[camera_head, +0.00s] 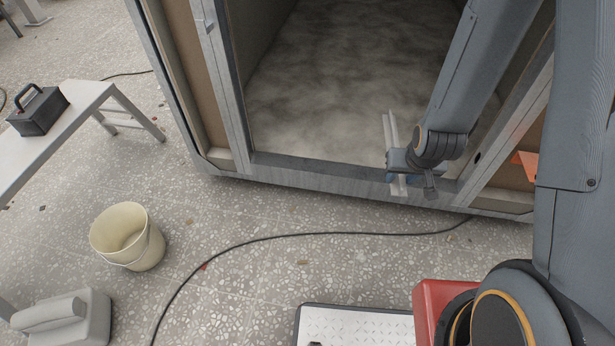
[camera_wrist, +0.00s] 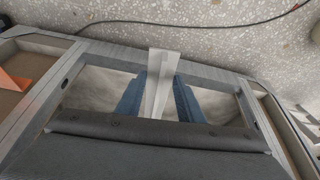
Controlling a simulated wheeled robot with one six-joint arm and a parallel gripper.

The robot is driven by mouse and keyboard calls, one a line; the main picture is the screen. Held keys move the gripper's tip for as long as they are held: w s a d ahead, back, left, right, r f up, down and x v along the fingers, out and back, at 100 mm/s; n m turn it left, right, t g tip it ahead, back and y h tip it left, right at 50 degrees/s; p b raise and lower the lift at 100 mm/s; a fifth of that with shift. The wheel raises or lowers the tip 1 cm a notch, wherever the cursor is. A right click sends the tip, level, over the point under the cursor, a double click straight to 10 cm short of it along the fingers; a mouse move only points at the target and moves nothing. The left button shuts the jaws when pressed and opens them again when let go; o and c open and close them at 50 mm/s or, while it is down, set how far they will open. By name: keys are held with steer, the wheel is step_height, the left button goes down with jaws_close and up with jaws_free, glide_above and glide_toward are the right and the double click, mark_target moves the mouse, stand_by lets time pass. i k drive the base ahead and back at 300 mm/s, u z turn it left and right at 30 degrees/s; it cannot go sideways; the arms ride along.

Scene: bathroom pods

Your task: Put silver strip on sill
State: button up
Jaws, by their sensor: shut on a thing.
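The silver strip (camera_head: 390,130) is a long, thin, pale metal piece. My gripper (camera_head: 397,178) is shut on it at the right part of the pod doorway. The sill (camera_head: 300,173) is the grey bottom edge of the doorway. The strip points across the sill, not along it, with one end reaching into the pod. In the wrist view the strip (camera_wrist: 162,72) stands between my blue fingers (camera_wrist: 158,95), and its far end overlaps the sill (camera_wrist: 110,57). I cannot tell whether it touches the sill. My gripper hides part of the strip.
The pod floor (camera_head: 340,80) is bare. A black cable (camera_head: 300,235) crosses the terrazzo in front of the pod. A cream bucket (camera_head: 128,237) and a grey box (camera_head: 65,318) stand left. A bench (camera_head: 50,150) holds a black toolbox (camera_head: 38,110). An orange piece (camera_head: 526,163) is at right.

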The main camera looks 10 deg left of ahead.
mark_target(354, 172)
steer(key=u, duration=0.45)
steer(key=i, duration=1)
